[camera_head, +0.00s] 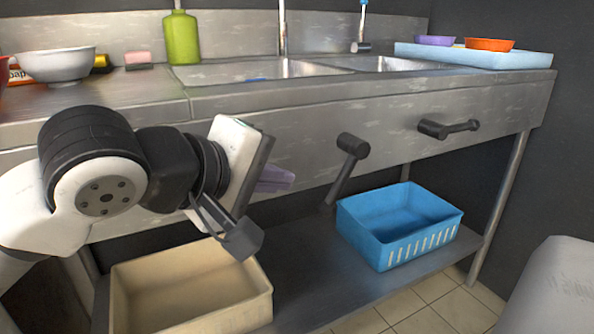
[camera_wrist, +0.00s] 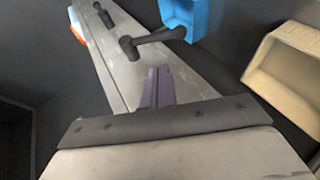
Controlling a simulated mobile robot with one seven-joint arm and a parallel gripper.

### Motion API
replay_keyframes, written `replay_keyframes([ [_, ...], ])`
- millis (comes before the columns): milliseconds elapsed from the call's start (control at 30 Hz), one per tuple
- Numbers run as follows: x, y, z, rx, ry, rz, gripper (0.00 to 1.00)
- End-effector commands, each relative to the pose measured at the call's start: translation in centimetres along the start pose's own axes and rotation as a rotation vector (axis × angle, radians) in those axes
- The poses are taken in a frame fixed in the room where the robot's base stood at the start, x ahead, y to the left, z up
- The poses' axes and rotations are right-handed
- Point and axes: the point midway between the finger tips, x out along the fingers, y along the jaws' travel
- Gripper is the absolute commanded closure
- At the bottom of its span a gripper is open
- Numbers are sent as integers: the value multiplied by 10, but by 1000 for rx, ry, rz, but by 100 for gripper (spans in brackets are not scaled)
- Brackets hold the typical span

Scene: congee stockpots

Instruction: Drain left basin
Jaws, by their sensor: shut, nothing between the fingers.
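The sink counter has a left basin (camera_head: 290,68) and a right basin (camera_head: 385,63); I cannot see how much water either holds. On the front panel, a left dark lever (camera_head: 346,165) hangs down, slightly tilted left. A right dark lever (camera_head: 450,128) points sideways to the right. My gripper (camera_head: 288,178), with purple fingers, is shut and empty, left of the left lever and apart from it. In the wrist view the gripper (camera_wrist: 158,75) points toward the panel's lever side, with the left lever (camera_wrist: 152,42) just beyond the fingertips and the right lever (camera_wrist: 104,15) farther off.
Below on the shelf stand a beige crate (camera_head: 262,300) and a blue basket (camera_head: 420,245). On the counter are a white bowl (camera_head: 57,64), a green bottle (camera_head: 181,38), a pink sponge (camera_head: 138,58), and a pale blue tray (camera_head: 525,60) with purple and orange bowls. A light rounded object (camera_head: 560,290) is at lower right.

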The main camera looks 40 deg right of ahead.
Motion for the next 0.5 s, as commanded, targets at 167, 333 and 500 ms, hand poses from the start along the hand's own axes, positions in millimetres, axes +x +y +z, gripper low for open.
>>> replay_keyframes([
  [167, -20, 2, -1, -1, 1, 1, 100],
  [333, -24, 1, 0, 0, -1, 0, 100],
  [500, -23, 1, 0, 0, -1, 0, 100],
])
